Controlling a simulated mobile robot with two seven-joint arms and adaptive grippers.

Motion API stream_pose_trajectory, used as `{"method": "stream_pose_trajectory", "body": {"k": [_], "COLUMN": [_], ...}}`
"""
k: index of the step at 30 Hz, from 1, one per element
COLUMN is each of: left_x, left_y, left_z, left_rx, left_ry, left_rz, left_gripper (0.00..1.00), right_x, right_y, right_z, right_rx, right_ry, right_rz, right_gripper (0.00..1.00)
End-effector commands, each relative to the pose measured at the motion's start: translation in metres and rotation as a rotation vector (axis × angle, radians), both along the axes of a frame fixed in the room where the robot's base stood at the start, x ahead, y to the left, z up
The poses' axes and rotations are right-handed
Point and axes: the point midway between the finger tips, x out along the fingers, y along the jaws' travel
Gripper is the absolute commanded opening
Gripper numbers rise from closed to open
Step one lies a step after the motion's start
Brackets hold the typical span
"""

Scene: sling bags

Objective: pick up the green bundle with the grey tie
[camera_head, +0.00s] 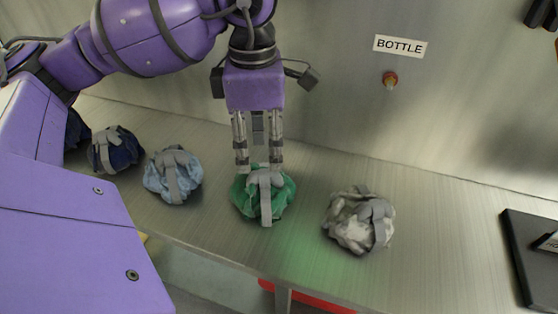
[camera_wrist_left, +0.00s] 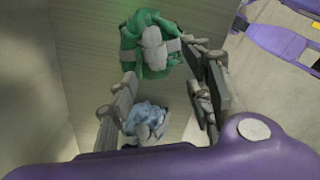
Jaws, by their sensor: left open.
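The green bundle (camera_head: 282,203) with a grey tie (camera_head: 266,200) sits on the metal counter in the head view. My left gripper (camera_head: 260,168) points down over it, fingers apart, with the fingertips at the top of the bundle near the tie. Whether they touch it I cannot tell. In the left wrist view, the green bundle (camera_wrist_left: 130,38) shows at the top, beyond my open left fingers (camera_wrist_left: 165,85), and the grey tie crosses its middle. My right gripper is not in view.
A light blue bundle (camera_head: 157,184) and dark blue bundles (camera_head: 122,152) lie to the left. A grey-white bundle (camera_head: 345,225) lies to the right. A dark tray (camera_head: 518,260) is at the far right. A wall with a BOTTLE sign (camera_head: 400,46) stands behind.

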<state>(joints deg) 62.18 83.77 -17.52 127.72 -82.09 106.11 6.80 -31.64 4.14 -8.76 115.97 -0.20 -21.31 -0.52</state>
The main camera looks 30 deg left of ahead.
Motion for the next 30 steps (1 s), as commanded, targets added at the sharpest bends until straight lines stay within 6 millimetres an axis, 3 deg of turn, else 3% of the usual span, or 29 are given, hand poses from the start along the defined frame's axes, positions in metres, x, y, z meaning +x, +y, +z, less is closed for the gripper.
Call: {"method": "stream_pose_trajectory", "body": {"k": [6,16,25,30], "left_x": [0.000,0.006,0.006,0.006], "left_y": [0.001,0.004,0.004,0.004], "left_z": [-0.025,-0.069,-0.075,-0.075], "left_rx": [-0.001,-0.003,-0.003,-0.003], "left_ry": [0.006,0.005,0.003,0.003], "left_rz": [0.002,0.001,0.000,0.000], "left_gripper": [0.46,0.46,0.46,0.25], "right_x": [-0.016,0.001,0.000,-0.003], "right_y": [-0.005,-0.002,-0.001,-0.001], "right_z": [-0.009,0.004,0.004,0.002], "right_rx": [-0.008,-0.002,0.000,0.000], "right_ry": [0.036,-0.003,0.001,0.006], "right_rz": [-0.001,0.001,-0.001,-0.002], "right_gripper": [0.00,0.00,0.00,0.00]}}
